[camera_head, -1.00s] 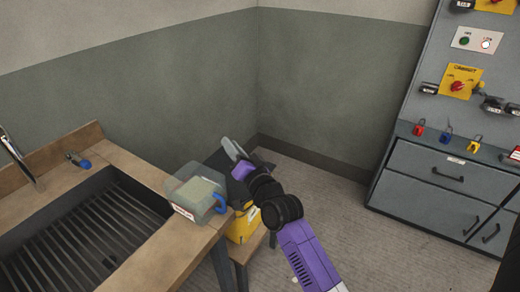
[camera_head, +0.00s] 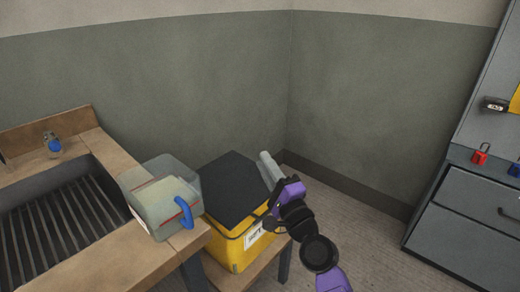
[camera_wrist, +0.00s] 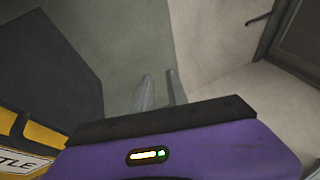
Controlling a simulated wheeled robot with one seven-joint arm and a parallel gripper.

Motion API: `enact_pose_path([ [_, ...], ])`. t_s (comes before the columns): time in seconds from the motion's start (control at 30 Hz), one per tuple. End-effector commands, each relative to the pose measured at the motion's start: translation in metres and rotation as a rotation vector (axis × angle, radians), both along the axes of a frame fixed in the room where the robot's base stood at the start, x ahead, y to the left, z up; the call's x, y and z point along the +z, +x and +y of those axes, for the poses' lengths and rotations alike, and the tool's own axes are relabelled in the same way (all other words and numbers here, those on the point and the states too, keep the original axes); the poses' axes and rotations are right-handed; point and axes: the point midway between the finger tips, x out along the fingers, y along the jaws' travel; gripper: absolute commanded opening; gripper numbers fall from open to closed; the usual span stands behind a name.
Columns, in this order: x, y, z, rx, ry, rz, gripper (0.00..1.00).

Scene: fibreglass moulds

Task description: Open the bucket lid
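The bucket is a boxy yellow container (camera_head: 226,240) with a flat dark lid (camera_head: 236,188). The lid lies shut on top. A white label is on its front side, partly hidden by my arm. My gripper (camera_head: 265,167) is at the right edge of the lid, pointing up and away, apparently not touching it. In the wrist view the two grey fingers (camera_wrist: 160,88) stand a small gap apart with nothing between them. The dark lid (camera_wrist: 50,65) and the yellow side (camera_wrist: 40,135) with part of the label show at the left there.
The bucket sits on a low wooden stand (camera_head: 262,268). A clear container with a blue handle (camera_head: 163,205) stands left of it on the wooden sink counter (camera_head: 110,257). Walls meet behind. A grey drawer cabinet (camera_head: 465,220) is at right, with open floor before it.

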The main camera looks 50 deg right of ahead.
Motion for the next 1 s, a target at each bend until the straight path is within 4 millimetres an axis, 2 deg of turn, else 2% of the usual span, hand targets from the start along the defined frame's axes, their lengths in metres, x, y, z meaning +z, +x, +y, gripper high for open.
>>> enact_pose_path([
  [0.1, 0.011, 0.017, -0.007, -0.001, -0.004, -0.002, 0.2],
  [0.4, 0.019, 0.052, -0.019, -0.001, -0.004, 0.0, 0.2],
  [0.77, 0.02, 0.059, -0.021, -0.001, -0.005, 0.002, 0.2],
  [0.8, 0.02, 0.059, -0.021, -0.001, -0.005, 0.002, 0.18],
  [0.9, 0.02, 0.059, -0.021, -0.001, -0.005, 0.002, 0.0],
  [1.0, 0.02, 0.059, -0.021, -0.001, -0.005, 0.002, 0.0],
])
